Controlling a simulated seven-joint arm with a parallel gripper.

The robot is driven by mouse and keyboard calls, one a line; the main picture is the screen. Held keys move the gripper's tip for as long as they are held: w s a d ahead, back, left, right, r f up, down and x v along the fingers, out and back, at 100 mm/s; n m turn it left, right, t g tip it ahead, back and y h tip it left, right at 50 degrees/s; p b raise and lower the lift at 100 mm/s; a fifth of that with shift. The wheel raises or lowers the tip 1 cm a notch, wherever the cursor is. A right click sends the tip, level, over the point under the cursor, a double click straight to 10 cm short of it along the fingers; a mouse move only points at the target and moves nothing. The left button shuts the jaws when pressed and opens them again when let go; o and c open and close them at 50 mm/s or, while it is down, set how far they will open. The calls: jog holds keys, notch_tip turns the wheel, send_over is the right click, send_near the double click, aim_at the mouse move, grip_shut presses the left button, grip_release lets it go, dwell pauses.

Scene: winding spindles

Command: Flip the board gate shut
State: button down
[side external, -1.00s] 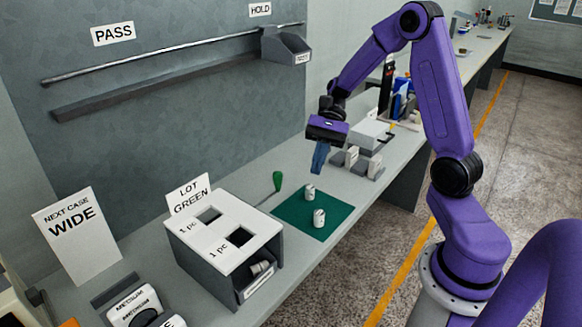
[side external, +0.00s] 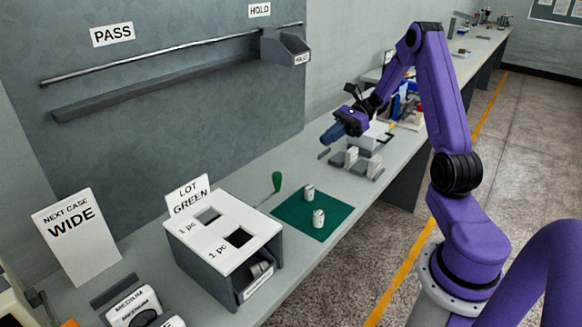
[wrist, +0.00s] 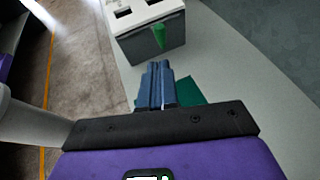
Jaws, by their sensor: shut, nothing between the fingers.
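The grey wall board (side external: 170,90) carries a PASS label (side external: 113,34) and a HOLD label (side external: 259,10). A thin rail (side external: 150,62) and a dark ledge (side external: 150,95) slope across it. A grey bin (side external: 290,48) sits at the rail's right end. I cannot tell which part is the gate. My gripper (side external: 333,132) is shut and empty, its blue fingers aimed left above the bench, below and right of the board, touching nothing. In the wrist view the closed fingers (wrist: 158,65) point toward the green handle (wrist: 159,36).
A white-topped box (side external: 225,235) with two openings stands on the bench. A green handle (side external: 277,181) rises beside it, and two small white cylinders stand on the green mat (side external: 335,215). Grey blocks (side external: 358,163) lie below my gripper. A WIDE sign (side external: 78,235) stands at left.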

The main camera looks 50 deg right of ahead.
jog(key=shift+a, duration=0.1)
jog(key=x, duration=1.4)
jog(key=a, duration=0.7)
jog(key=shift+a, duration=0.15)
jog(key=v, duration=1.4)
jog(key=shift+d, duration=0.3)
